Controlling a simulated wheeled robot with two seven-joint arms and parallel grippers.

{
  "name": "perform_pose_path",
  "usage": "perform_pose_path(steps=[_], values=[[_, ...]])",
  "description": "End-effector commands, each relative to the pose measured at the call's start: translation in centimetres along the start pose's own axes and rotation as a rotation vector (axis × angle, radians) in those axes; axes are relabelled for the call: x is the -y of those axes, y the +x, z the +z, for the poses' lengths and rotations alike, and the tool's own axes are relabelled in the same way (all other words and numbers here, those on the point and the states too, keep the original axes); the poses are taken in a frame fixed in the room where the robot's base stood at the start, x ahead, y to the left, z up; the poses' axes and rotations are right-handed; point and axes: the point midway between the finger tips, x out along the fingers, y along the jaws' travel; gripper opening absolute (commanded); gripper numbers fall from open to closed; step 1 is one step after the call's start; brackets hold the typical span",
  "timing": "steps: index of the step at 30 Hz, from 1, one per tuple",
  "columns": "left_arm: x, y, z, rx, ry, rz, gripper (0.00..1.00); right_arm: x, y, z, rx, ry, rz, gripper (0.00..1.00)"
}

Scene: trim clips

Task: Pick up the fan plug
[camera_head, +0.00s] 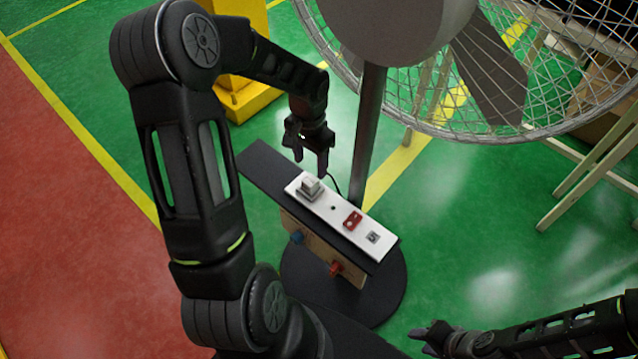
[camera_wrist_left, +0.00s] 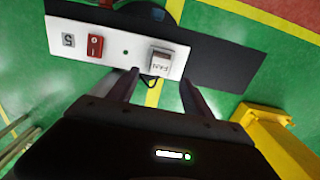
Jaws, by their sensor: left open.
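The fan plug (camera_head: 311,187) is a small white block standing in the left end of a white socket strip (camera_head: 333,207) on a dark board. In the left wrist view the plug (camera_wrist_left: 160,62) carries a dark label that seems to read "FAN". My left gripper (camera_head: 309,164) is open and empty, pointing down just behind the plug. In the left wrist view its two fingertips (camera_wrist_left: 161,78) lie either side of the plug's near edge; whether they touch it I cannot tell. My right gripper (camera_head: 427,336) is low at the right, away from the strip; its jaws are unclear.
The strip also bears a red switch (camera_head: 352,220) and a small grey marker with a 5 (camera_head: 373,237). A black cord (camera_head: 334,184) runs behind the plug. The fan's pole (camera_head: 368,130) and large cage (camera_head: 480,120) stand close behind. A yellow post (camera_head: 238,90) stands at the back left.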

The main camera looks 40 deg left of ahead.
Motion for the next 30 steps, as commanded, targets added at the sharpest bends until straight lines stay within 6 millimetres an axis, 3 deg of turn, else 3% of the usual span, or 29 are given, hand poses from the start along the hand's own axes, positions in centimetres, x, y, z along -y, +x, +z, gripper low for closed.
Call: perform_pose_path(steps=[8,16,26,30], values=[[-0.1,0.1,0.0,0.001,0.001,0.002,0.58,0.0,0.0,0.0,0.000,0.000,0.000,0.36],[-0.1,2.5,0.1,0.002,0.000,0.002,0.58,-0.1,0.1,0.0,0.000,0.000,0.000,0.36],[-0.1,2.8,0.1,0.001,0.001,0.002,0.58,-0.1,0.1,0.0,0.000,0.000,0.000,0.36],[-0.1,4.0,0.2,0.003,-0.001,0.004,0.58,0.0,0.0,0.0,0.000,0.000,0.000,0.36]])
